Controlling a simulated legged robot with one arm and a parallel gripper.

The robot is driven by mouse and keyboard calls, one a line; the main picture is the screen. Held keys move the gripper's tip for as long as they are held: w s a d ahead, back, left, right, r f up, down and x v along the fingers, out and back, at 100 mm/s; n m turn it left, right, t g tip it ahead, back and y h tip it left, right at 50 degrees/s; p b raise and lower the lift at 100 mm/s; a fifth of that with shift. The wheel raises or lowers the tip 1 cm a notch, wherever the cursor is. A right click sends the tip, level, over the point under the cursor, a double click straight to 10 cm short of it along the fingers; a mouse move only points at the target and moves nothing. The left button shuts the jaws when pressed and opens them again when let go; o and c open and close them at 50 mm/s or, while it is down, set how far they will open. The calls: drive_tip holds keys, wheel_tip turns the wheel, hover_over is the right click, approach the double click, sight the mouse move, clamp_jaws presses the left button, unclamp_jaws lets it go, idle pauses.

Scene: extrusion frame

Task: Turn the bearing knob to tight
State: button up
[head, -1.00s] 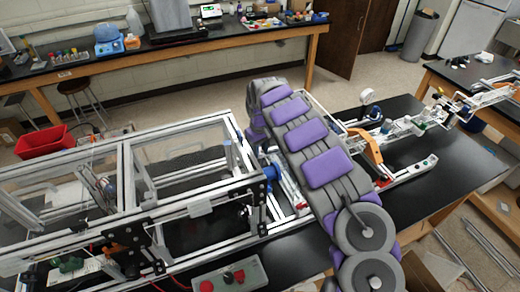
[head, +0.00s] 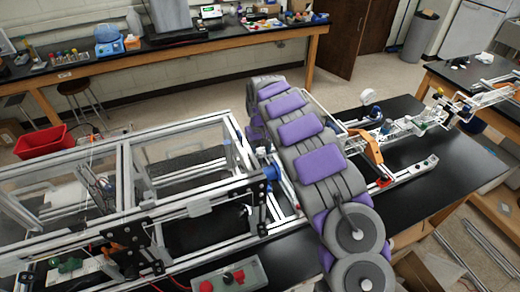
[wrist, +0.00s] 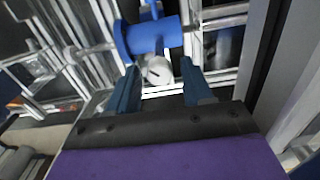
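The bearing knob (wrist: 158,71) is a small white round knob with a dark mark on its face. In the wrist view it sits just below a blue cylindrical bearing housing (wrist: 150,37) on the aluminium frame. My gripper (wrist: 160,78) is open, its two dark blue fingers either side of the knob, with gaps showing. I cannot tell how far the knob is in depth from the fingertips. In the head view the blue housing (head: 267,170) shows beside my arm; the knob and the gripper are hidden there.
The aluminium extrusion frame (head: 125,180) fills the left of the black table. A rail assembly with an orange bracket (head: 366,147) stands right of my arm. Clear black tabletop lies at the right.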

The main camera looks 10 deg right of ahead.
sight(260, 151)
drive_tip(key=shift+w+r, duration=0.1)
drive_tip(key=shift+r, duration=0.45)
wheel_tip(260, 151, up, 16)
idle(0.3)
idle(0.4)
